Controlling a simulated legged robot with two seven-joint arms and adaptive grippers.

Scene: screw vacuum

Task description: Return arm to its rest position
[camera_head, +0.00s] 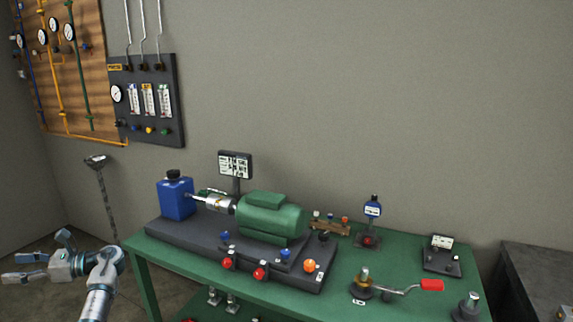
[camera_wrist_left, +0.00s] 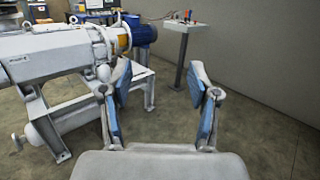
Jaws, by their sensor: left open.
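My left gripper (camera_head: 50,258) is at the lower left in the head view, beside the left end of the green table (camera_head: 142,264) and apart from it. Its fingers point left, away from the table. In the left wrist view the two blue-padded fingers of the left gripper (camera_wrist_left: 160,108) are spread, with only floor between them. The gripper is open and empty. My right gripper is in neither view.
A green pump motor (camera_head: 270,216) with a blue tank (camera_head: 176,198) stands on the table, near a red-handled crank (camera_head: 400,289). Wall panels hang at left. The left wrist view shows a large white machine (camera_wrist_left: 50,58) at left and a pedestal panel (camera_wrist_left: 190,30); floor at right is clear.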

